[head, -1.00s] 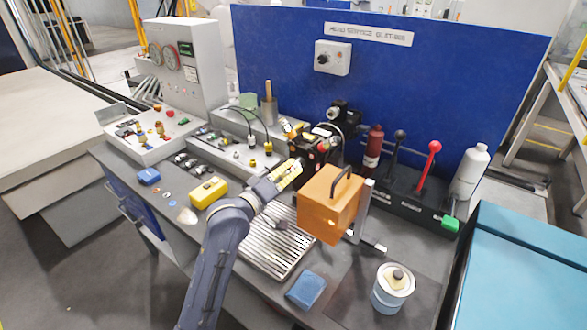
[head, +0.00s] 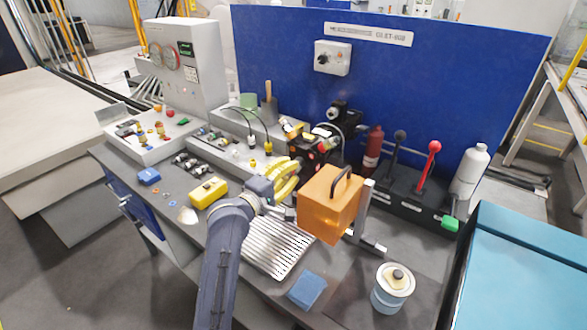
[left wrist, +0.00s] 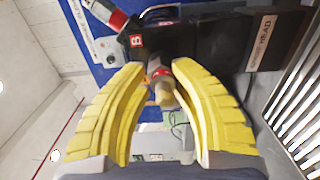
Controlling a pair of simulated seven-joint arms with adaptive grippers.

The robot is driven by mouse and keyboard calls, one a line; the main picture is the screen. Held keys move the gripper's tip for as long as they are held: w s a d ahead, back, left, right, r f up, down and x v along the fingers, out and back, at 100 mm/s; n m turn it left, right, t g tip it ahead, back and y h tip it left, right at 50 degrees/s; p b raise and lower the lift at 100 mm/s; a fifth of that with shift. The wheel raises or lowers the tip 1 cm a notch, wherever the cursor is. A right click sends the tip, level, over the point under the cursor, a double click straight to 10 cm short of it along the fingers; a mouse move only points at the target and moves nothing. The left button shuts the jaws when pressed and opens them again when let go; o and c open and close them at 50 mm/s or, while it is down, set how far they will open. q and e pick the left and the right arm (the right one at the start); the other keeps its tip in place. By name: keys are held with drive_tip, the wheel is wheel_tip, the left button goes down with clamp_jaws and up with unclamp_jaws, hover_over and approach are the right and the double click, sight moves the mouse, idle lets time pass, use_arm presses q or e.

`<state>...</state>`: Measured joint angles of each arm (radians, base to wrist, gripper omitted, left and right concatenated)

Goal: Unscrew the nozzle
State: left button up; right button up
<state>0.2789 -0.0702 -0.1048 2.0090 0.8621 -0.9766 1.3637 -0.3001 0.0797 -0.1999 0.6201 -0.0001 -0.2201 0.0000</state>
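My left gripper (head: 284,178) has yellow fingers and is beside the dark machine head (head: 312,145) at the middle of the bench. In the left wrist view its two fingers (left wrist: 160,68) are spread apart. A small nozzle with a tan tip (left wrist: 164,93) and a reddish band shows between them, pointing toward the camera. I see no clear contact between the fingers and the nozzle. A grey cylindrical part lies close to the right finger. In the head view the nozzle cannot be made out clearly. My right gripper is not in view.
An orange box with a handle (head: 330,203) stands just right of the gripper. A slatted metal tray (head: 275,252) lies below it. A yellow case (head: 208,193), a blue pad (head: 307,289) and a lidded can (head: 392,288) are on the bench. A blue panel (head: 400,90) rises behind.

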use_arm(q)
drive_tip(key=o, duration=0.4)
drive_tip(key=shift+c, duration=0.2)
drive_tip(key=v, duration=1.2)
drive_tip(key=shift+o, duration=0.3)
